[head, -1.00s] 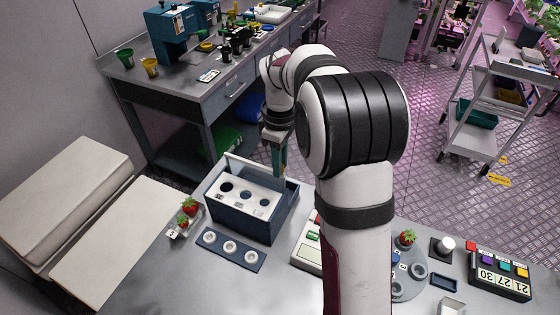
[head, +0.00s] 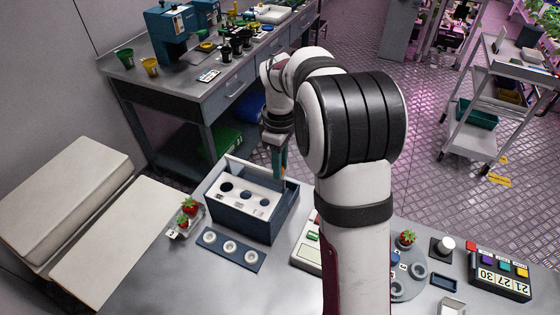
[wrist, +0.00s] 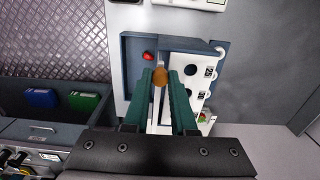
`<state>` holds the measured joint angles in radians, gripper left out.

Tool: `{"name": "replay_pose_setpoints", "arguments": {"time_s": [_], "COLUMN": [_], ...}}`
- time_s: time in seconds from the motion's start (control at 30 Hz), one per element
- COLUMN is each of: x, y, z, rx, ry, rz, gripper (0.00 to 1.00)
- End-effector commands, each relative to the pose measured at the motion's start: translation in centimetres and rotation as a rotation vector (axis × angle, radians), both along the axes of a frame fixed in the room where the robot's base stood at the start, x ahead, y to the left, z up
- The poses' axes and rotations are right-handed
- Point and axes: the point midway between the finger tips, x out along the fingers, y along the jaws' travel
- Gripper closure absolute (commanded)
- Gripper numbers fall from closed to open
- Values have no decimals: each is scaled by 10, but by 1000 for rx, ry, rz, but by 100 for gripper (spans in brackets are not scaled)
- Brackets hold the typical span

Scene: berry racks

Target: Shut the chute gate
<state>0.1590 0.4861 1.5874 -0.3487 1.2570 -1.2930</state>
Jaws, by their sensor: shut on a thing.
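The chute box (head: 240,222) is a dark blue box with a white holed top panel, standing on the near table. In the wrist view the box (wrist: 132,78) lies ahead of my gripper, its holes to the right. My gripper (head: 281,172) is at the box's far right side, pointing down. In the wrist view the green fingers of my gripper (wrist: 161,74) are closed on a small orange-brown knob (wrist: 160,77), which looks like the gate's handle. The gate plate itself is hard to make out. A red berry (wrist: 148,56) shows beside the knob inside the box.
A strip with three white rings (head: 230,249) lies before the box. A small tray with strawberries (head: 189,206) is to its left. A round grey tray (head: 408,288) and a counter with number tiles (head: 500,284) are at right, beyond my arm.

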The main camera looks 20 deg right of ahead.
Motion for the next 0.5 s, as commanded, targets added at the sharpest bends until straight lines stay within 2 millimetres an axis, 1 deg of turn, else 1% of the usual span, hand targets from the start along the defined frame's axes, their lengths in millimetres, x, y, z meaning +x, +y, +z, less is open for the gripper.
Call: {"name": "replay_pose_setpoints", "arguments": {"time_s": [0.1, 0.2, 0.3, 0.5], "x": [-1, 0, 0, 0], "y": [0, 0, 0, 0], "z": [-23, -38, -46, -48], "rx": [1, 0, 1, -1], "ry": [4, 3, 1, 1], "rz": [1, 0, 0, 1], "gripper": [100, 100, 100, 100]}}
